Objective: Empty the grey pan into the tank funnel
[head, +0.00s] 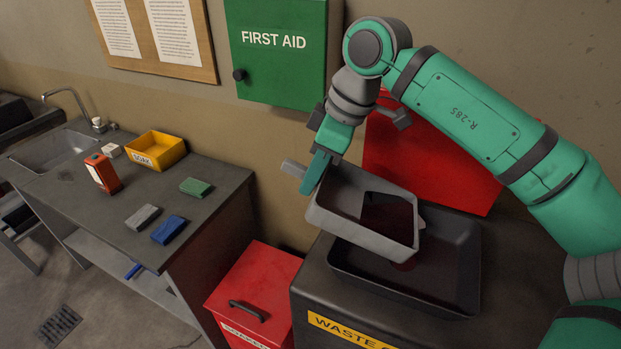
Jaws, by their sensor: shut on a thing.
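The grey pan (335,212) is held in the air above the funnel, tilted down toward the right. Dark reddish liquid (385,222) lies toward its lower end, and some shows just below that end, over the funnel. My gripper (313,175) is shut on the pan's handle (292,168) at its upper left. The tank funnel (462,268) is a wide black tray on top of the dark waste tank (312,285). The pan hides part of the funnel, so how much liquid is in it is hard to tell.
A red lidded bin (255,285) stands left of the tank. A bench (95,205) at left carries a yellow box (155,151), an orange-red container (103,173) and several sponges or blocks. A red panel (435,165) and green first-aid cabinet (277,50) are behind.

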